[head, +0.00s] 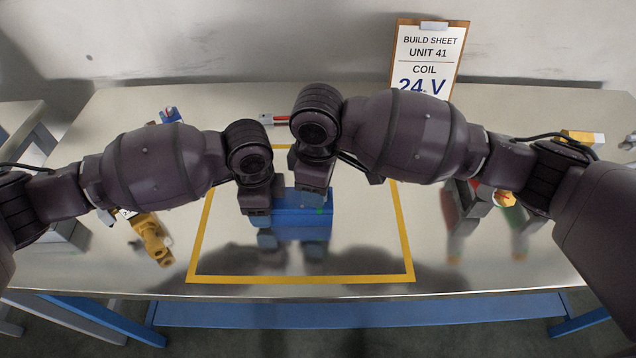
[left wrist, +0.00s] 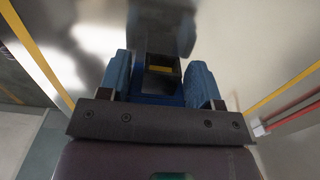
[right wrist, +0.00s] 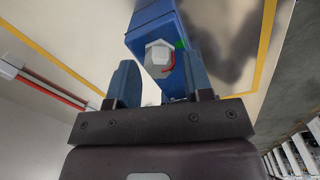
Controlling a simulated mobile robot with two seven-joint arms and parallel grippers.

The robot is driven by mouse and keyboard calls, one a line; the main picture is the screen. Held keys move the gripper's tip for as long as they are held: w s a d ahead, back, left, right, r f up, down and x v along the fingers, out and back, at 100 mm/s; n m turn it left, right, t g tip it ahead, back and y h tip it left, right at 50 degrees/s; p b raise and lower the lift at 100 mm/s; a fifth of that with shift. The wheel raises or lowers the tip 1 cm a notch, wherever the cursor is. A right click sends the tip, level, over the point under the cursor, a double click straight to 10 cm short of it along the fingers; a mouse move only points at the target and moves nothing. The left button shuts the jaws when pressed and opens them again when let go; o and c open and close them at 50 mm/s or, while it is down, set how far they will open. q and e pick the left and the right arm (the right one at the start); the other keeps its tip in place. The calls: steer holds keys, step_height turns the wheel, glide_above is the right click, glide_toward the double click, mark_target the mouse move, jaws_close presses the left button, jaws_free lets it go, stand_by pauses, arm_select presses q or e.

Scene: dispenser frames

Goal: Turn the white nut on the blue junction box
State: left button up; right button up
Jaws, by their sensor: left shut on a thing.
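The blue junction box (head: 303,222) stands inside the yellow-taped square on the bench. My left gripper (head: 260,220) is at its left side; in the left wrist view its blue fingers are shut on the box (left wrist: 155,98), which has a dark opening with yellow inside. My right gripper (head: 315,198) is over the right part of the box. In the right wrist view the white nut (right wrist: 158,56) sits on the box face, just beyond and between the parted fingers (right wrist: 158,75). A red curved mark and a green mark are beside the nut. The nut is hidden in the head view.
Yellow tape (head: 300,279) borders the work area, with clear bench in front. A yellow part (head: 152,238) lies at the left. A red and grey item (head: 276,120) lies behind the box. A build sheet (head: 428,56) stands at the back. Several parts lie at the right.

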steer(key=shift+o, duration=0.5)
step_height(320, 180, up, 12)
stand_by(0.4)
arm_select(q)
steer(key=o, duration=1.1)
steer(key=shift+r, duration=0.1)
